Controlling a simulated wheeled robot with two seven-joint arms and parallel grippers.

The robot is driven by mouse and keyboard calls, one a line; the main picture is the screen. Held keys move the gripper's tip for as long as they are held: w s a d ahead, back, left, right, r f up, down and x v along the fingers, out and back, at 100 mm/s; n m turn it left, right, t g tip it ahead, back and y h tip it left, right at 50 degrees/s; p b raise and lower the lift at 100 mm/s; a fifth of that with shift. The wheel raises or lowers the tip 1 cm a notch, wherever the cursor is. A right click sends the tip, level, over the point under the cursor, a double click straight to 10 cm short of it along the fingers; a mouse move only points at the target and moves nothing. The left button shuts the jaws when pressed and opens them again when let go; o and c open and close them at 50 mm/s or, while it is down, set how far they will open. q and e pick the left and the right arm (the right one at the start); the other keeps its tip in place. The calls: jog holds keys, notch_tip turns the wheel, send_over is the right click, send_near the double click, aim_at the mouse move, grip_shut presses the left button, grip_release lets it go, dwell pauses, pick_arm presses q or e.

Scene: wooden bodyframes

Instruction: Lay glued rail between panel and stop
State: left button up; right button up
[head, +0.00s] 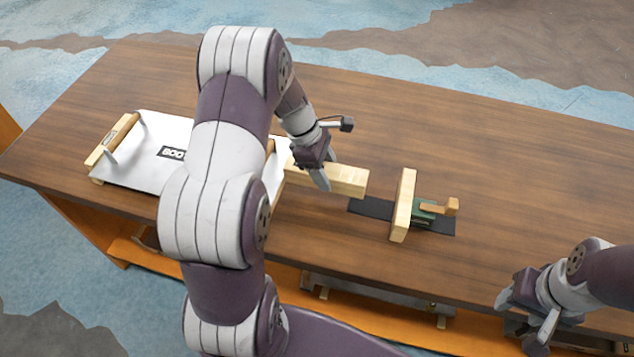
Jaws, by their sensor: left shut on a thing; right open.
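The wooden rail (347,181) is a pale, squared bar lying left to right, just right of the white panel. My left gripper (320,180) is shut on it from above. I cannot tell whether the rail touches the table. The white panel (138,168) lies at the left with dark lettering on it, and my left arm hides much of its right side. The stop (403,205) is an upright pale wooden block to the right of the rail, with a visible gap between them. My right gripper (527,316) is open and empty at the table's front right.
A green-and-wood piece (430,211) sits behind the stop on a dark strip (372,208). A wooden bar (112,140) with grey prongs runs along the panel's left edge. The brown table (520,170) is clear at the back and right. An orange lower shelf (385,325) shows below its front edge.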

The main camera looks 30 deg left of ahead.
pick_arm(q)
jog(key=shift+s+a+f, duration=0.3)
jog(key=shift+a, duration=0.15)
jog(key=shift+s+a+f, duration=0.1)
jog(key=shift+f, duration=2)
jog(key=o, duration=1.3)
jog(key=shift+f, duration=0.1)
jog(key=v, duration=1.1)
jog(key=shift+r, duration=0.35)
jog(key=s+d+m+y, duration=0.1)
jog(key=s+d+m, duration=0.3)
jog(key=m, duration=0.3)
jog(key=s+d+r+m+y, duration=0.1)
jog(key=s+d+m+y, duration=0.1)
jog(key=s+d+m, duration=0.2)
jog(key=s+d+m+y, duration=0.1)
jog(key=s+d+m, duration=0.3)
jog(key=m, duration=0.6)
jog(key=shift+s+d+r, duration=0.25)
jog(key=shift+s+r, duration=0.05)
jog(key=shift+r, duration=0.05)
